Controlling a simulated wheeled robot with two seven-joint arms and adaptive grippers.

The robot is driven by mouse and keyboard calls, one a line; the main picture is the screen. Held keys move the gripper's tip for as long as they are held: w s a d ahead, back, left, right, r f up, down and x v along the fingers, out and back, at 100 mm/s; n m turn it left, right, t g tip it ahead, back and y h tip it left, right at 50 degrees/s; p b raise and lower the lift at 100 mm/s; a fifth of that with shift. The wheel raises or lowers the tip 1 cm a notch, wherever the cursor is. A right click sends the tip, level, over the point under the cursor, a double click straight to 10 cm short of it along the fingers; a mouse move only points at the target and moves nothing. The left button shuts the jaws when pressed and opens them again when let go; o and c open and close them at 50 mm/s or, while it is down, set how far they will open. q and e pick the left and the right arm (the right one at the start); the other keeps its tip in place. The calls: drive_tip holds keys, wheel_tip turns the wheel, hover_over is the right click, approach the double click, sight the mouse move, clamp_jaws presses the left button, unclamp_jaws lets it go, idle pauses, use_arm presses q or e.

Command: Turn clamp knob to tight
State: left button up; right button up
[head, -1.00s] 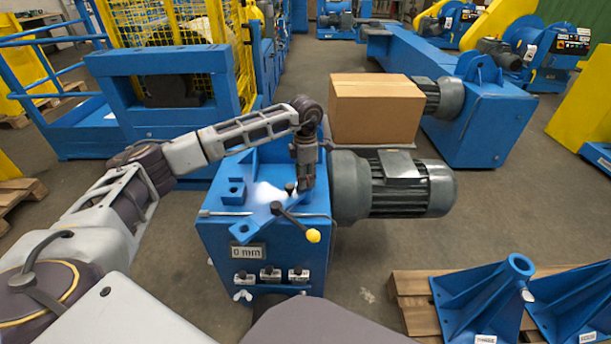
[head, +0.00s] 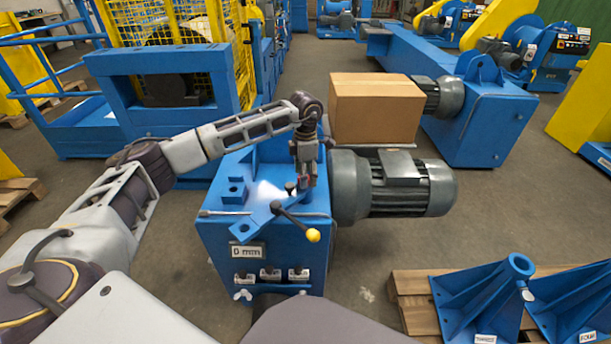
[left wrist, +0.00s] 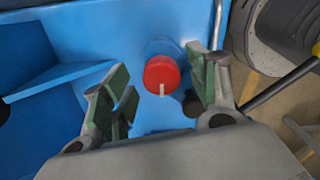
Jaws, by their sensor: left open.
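A red round knob (left wrist: 161,75) with a white pointer line sits on a blue collar on the blue machine, in the left wrist view. Its white line points toward the bottom of that view. My left gripper (left wrist: 160,92) is open, with one green-padded finger on each side of the knob and clear gaps between. In the head view my left gripper (head: 303,185) points down over the top of the blue machine housing (head: 222,238); the red knob cannot be made out clearly there. My right gripper is not in view.
A lever with a yellow ball (head: 313,235) juts from the housing near my gripper. A grey motor (head: 410,188) stands to the right, with a cardboard box (head: 375,108) behind it. A "0 mm" label (head: 248,252) and small black knobs (head: 270,274) are on the front.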

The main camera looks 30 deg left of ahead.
use_arm(q)
wheel_tip(320, 180, up, 11)
idle(0.6)
idle(0.6)
